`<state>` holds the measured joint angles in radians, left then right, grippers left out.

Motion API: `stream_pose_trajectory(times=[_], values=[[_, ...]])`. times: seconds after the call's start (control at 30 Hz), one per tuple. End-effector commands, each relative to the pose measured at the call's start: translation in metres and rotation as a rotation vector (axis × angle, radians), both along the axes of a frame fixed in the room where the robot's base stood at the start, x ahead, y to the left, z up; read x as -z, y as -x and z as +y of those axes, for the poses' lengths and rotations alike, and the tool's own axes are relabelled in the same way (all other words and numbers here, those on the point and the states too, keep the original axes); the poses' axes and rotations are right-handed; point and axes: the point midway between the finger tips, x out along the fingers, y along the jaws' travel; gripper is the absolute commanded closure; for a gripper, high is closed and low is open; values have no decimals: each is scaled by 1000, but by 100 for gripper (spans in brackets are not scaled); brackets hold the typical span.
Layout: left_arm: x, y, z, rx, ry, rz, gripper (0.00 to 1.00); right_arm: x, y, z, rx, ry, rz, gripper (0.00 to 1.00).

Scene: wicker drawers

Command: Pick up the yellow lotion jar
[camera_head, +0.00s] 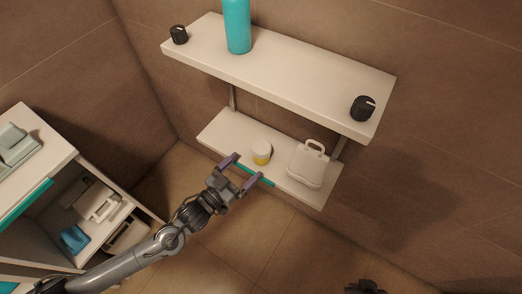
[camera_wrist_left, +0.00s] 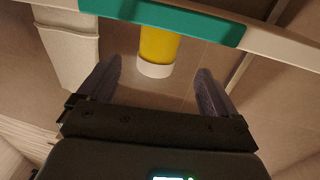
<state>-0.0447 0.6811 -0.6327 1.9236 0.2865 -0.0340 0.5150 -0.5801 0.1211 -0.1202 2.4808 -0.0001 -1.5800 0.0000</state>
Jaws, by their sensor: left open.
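The yellow lotion jar (camera_head: 262,152) has a white lid and stands on the lower white shelf (camera_head: 230,126), left of the white bag. My left gripper (camera_head: 245,168) is open and empty at the shelf's front edge, just short of the jar. In the left wrist view the jar (camera_wrist_left: 158,44) shows beyond and between the spread fingers (camera_wrist_left: 158,72), apart from both. A dark part at the bottom edge of the head view looks like my right gripper (camera_head: 366,286); its jaws cannot be made out.
A white handled bag (camera_head: 306,168) stands right of the jar. A teal strip (camera_wrist_left: 170,18) runs along the shelf front. The upper shelf (camera_head: 290,75) overhangs behind, holding a teal bottle (camera_head: 237,28) and black knobs.

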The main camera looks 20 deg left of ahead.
Motion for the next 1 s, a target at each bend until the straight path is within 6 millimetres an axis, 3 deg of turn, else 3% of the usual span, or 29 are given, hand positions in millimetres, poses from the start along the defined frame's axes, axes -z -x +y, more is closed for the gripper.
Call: stream_pose_trajectory(times=[0.2, 0.47, 0.77, 1.0], values=[[1, -29, -14, 0, 3, -7, 8, 17, 0, -1, -3, 4, 0, 100], [-1, -44, -22, 0, 3, -4, 8, 23, 0, -1, -2, 4, 1, 100], [3, -71, -36, 1, 2, -7, 8, 50, 0, 1, 2, -1, 1, 100], [0, -88, -44, 0, 3, -4, 8, 58, 0, 1, 4, -5, 2, 100]])
